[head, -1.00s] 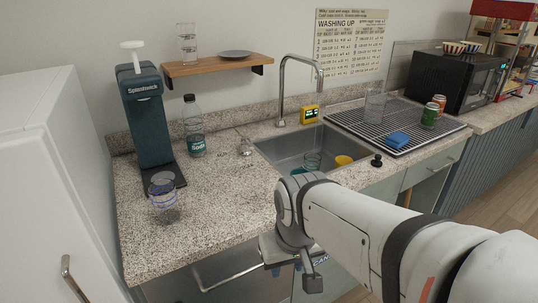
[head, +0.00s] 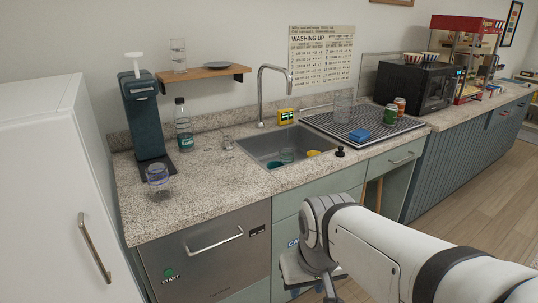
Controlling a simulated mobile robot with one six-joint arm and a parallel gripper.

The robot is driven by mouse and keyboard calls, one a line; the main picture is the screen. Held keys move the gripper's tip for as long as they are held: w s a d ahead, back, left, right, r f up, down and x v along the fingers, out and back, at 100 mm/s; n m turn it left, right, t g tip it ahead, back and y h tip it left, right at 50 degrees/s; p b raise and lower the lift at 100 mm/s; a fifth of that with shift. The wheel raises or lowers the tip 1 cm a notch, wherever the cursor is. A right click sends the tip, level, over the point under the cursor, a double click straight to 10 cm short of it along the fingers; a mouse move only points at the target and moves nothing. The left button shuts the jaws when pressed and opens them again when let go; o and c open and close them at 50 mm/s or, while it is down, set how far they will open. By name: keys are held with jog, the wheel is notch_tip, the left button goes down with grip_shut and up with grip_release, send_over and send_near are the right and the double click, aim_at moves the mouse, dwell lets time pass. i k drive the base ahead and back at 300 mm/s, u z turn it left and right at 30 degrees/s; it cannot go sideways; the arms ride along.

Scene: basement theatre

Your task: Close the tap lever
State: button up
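The tap (head: 261,95) is a tall silver gooseneck behind the sink (head: 258,150), its spout curving right over the basin. A small silver fitting (head: 227,142) stands on the counter left of the sink; it may be the tap lever, but its position is too small to read. I cannot tell whether water runs. My gripper (head: 312,272) is in front of the counter, low, below the sink's front edge and well apart from the tap. My wrist hides most of it, and its fingers cannot be made out.
The drying rack (head: 375,125) holds a glass, blue sponge and cans. Bare counter (head: 215,185) lies in front left.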

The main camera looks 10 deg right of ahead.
aim_at(226, 137)
jog(key=z, duration=0.25)
jog(key=i, duration=1)
jog(key=z, duration=0.1)
jog(key=k, duration=0.3)
jog(key=u, duration=0.7)
jog(key=i, duration=0.65)
jog(key=z, duration=0.05)
